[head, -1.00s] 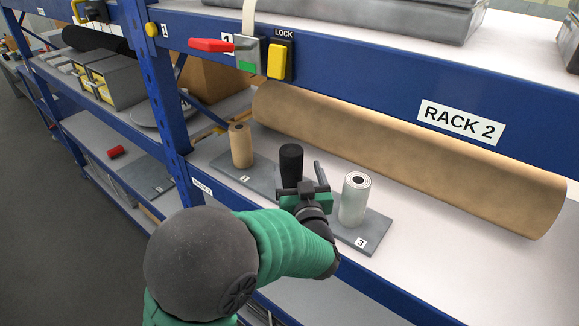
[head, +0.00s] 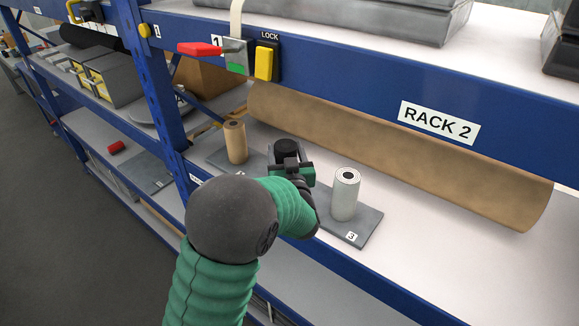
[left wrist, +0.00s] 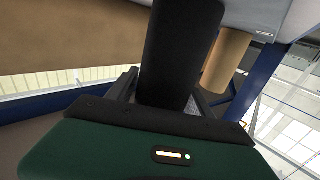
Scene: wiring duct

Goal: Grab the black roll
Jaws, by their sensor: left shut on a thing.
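The black roll (head: 287,147) stands upright on a grey board (head: 362,229) on the shelf, between a brown roll and a white roll. My left gripper (head: 290,163) is shut on it, and my gripper body hides the roll's lower part in the head view. In the left wrist view the black roll (left wrist: 180,50) rises between the fingers of my left gripper (left wrist: 160,95). My right gripper is not in view.
The brown roll (head: 236,142) stands left and the white roll (head: 345,194) right, close to my gripper. A long brown tube (head: 400,150) lies behind. A blue beam (head: 330,60) with a lock box (head: 237,56) runs above.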

